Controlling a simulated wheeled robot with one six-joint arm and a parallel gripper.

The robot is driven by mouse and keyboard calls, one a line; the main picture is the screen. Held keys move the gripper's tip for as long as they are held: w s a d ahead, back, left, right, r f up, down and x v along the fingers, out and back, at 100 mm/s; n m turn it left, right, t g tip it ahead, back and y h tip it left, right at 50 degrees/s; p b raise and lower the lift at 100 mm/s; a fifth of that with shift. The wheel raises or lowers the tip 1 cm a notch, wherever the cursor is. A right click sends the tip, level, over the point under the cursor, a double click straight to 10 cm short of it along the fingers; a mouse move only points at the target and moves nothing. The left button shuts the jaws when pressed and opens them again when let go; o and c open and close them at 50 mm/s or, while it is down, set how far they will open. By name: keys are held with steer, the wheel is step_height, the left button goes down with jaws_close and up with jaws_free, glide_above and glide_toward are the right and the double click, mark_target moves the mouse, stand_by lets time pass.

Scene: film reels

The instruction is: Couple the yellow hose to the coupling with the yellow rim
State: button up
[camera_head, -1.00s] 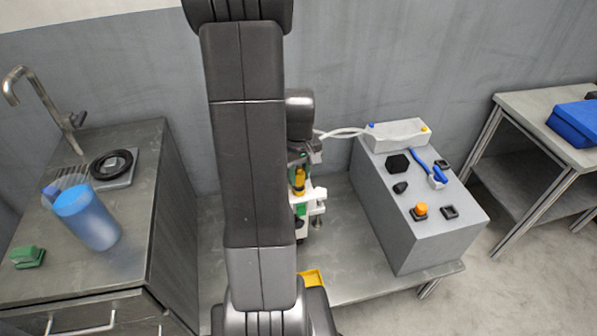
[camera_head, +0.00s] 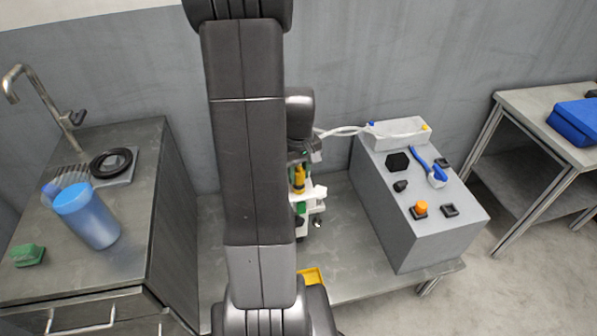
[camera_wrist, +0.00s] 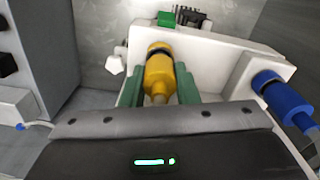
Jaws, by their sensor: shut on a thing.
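The yellow hose end (camera_wrist: 160,74) is a thick yellow plug with a dark ring at its far end. In the wrist view my gripper (camera_wrist: 158,88) has its green fingers shut on both sides of the plug. The plug's far end is close to a white block (camera_wrist: 210,45); I cannot tell whether they touch. No yellow rim can be made out, and the front of the plug is hidden from view. In the head view the yellow plug (camera_head: 299,181) shows beside my arm, which hides much of the area.
A blue hose end (camera_wrist: 283,98) sits at the white block's right side. In the head view a grey box (camera_head: 428,225) with buttons stands right of the arm. A sink counter with a blue cup (camera_head: 86,217) is at left.

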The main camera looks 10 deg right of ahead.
mark_target(299, 170)
steer(key=shift+f+b, duration=0.5)
steer(key=shift+f, duration=0.15)
steer(key=o, duration=0.7)
steer(key=shift+r, duration=0.15)
steer(key=shift+r+p, duration=4.4)
steer(key=shift+r, duration=1.05)
steer(key=shift+f, duration=0.2)
step_height(299, 170, down, 9)
steer(key=b, duration=0.7)
